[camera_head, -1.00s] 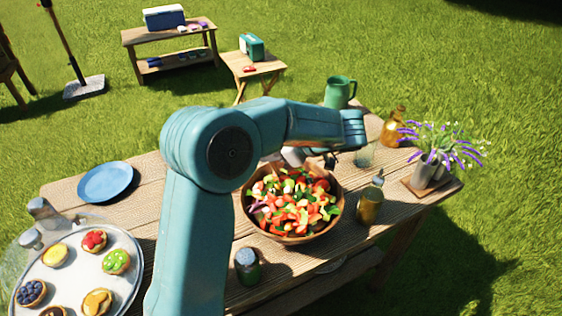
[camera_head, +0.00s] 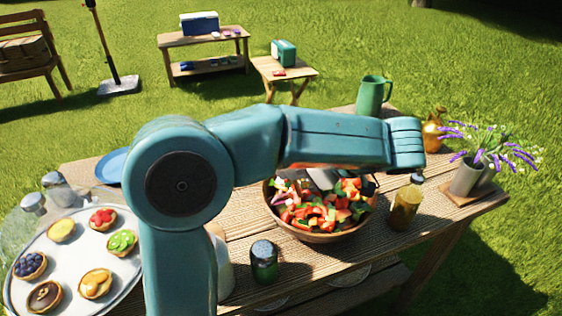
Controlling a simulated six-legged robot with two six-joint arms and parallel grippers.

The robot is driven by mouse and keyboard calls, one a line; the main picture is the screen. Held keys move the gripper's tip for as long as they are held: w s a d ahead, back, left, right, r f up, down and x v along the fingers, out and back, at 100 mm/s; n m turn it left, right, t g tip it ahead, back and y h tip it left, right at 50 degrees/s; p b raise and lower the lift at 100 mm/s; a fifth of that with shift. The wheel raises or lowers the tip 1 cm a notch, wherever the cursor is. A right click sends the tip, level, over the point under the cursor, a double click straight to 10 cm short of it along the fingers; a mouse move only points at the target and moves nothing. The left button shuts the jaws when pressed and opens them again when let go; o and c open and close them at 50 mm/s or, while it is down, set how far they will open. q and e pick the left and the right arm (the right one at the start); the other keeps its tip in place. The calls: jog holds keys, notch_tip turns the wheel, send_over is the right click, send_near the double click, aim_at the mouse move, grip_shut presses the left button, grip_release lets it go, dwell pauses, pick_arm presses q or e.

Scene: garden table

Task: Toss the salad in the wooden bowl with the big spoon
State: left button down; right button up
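The wooden bowl (camera_head: 318,238) stands on the garden table, full of chopped red, green and white salad (camera_head: 322,208). My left arm crosses the view and bends over the bowl's far side. Grey and dark parts at the end of this arm, around my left gripper (camera_head: 328,178), show low over the salad. The forearm mostly hides the gripper, so its opening and any grip on a spoon cannot be made out. I cannot clearly identify the big spoon. My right gripper is not in view.
A tray of tarts (camera_head: 72,262) is at left, beside glass shakers. A dark-lidded jar (camera_head: 264,262) stands in front of the bowl. An amber jar (camera_head: 405,208), green pitcher (camera_head: 372,95) and lavender pot (camera_head: 466,178) are at right. A blue plate (camera_head: 110,165) is partly hidden.

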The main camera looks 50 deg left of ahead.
pick_arm(q)
jog(key=shift+w+r+p, duration=0.1)
jog(key=shift+w+p, duration=1)
jog(key=shift+w, duration=1.85)
notch_tip(320, 180, up, 10)
jog(key=p, duration=0.6)
jog(key=shift+s+p, duration=0.1)
jog(key=shift+p, duration=0.2)
